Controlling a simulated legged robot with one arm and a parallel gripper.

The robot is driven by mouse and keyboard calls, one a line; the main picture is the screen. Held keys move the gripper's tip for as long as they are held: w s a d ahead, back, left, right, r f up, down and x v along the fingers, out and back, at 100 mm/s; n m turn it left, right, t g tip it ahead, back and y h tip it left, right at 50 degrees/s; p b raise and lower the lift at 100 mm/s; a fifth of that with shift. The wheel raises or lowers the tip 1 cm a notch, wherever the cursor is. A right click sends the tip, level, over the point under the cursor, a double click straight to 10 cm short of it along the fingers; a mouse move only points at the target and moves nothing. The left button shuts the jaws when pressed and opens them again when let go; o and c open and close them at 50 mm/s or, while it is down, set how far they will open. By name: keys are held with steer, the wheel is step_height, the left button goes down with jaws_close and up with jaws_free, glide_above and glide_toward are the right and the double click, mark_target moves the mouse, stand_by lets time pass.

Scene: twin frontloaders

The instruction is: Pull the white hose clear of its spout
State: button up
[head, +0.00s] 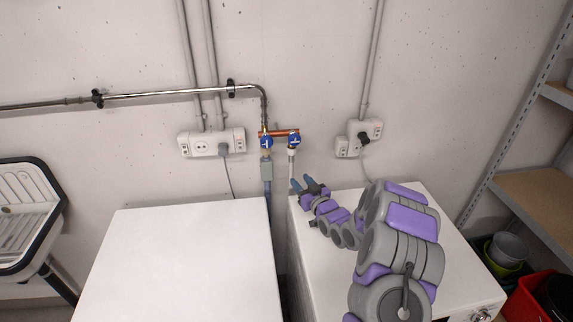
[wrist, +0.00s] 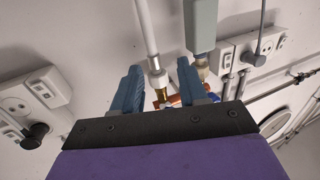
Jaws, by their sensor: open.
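The white hose (head: 291,172) hangs from the spout under the right blue-handled tap (head: 294,138) on the wall. In the wrist view the white hose (wrist: 146,30) meets the brass spout (wrist: 162,92), and its end appears to be on it. My gripper (head: 304,184) is beside and below this joint, over the back of the right machine. It is open, with its two blue fingers (wrist: 157,80) on either side of the hose's line in the wrist view. I cannot tell whether the hose lies at finger depth.
A grey hose with a box (head: 266,171) hangs from the left tap (head: 266,142), close by. Two white machines, left (head: 180,265) and right (head: 440,235), stand below with a narrow gap. Wall sockets (head: 212,143) flank the taps. A metal shelf (head: 535,190) is at right.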

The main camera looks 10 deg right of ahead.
mark_target(292, 166)
steer(key=x, duration=0.4)
steer(key=b+x, duration=0.1)
steer(key=x, duration=0.3)
steer(key=d+b+x, duration=0.1)
steer(key=x, duration=0.3)
steer(key=shift+w+a+f, duration=0.1)
steer(key=shift+w, duration=0.15)
steer(key=shift+w+d, duration=0.3)
steer(key=shift+d, duration=0.3)
steer(key=shift+a, duration=0.5)
steer(key=shift+c, duration=0.2)
steer(key=shift+a, duration=0.15)
steer(key=shift+c, duration=1.5)
steer(key=shift+d, duration=0.35)
jaws_close()
